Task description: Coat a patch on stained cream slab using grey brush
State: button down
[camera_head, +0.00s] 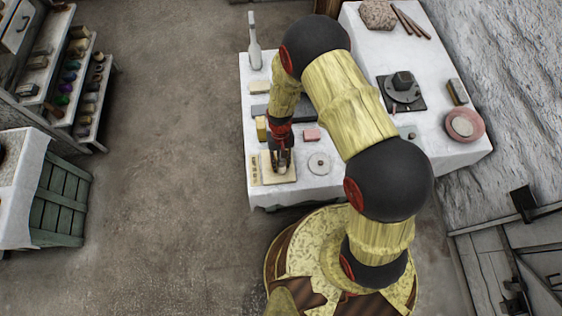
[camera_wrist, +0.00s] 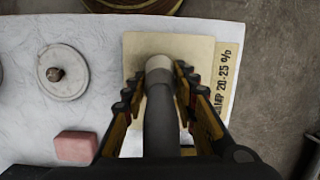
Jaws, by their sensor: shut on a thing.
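The cream slab (camera_head: 286,178) lies near the front left of the white-covered table, under my gripper. In the wrist view the slab (camera_wrist: 135,52) shows with a brownish tone, and part of it is hidden. My gripper (camera_head: 281,160) is shut on the grey brush. In the wrist view its two fingers (camera_wrist: 160,82) close on both sides of the dark grey brush (camera_wrist: 160,125), which points at the slab. The brush tip is over the slab; I cannot tell whether it touches. The stain is not clear in either view.
A lettered card (camera_wrist: 223,75) lies along the slab's edge. A round pale disc (camera_wrist: 63,72) with a small knob and a pink block (camera_wrist: 76,146) lie beside it. A white bottle (camera_head: 254,42) and a dark turntable (camera_head: 402,91) stand farther back.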

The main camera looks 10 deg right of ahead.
jog(key=shift+w, duration=1.45)
jog(key=shift+s+r+p, duration=0.55)
jog(key=shift+s+r, duration=0.2)
jog(key=shift+r, duration=0.05)
jog(key=shift+f, duration=0.1)
jog(key=shift+a+f+b, duration=0.2)
jog(key=shift+a+f, duration=0.05)
jog(key=shift+a, duration=0.35)
jog(key=shift+a+f+b, duration=0.2)
jog(key=shift+a, duration=0.4)
jog(key=shift+f, duration=0.3)
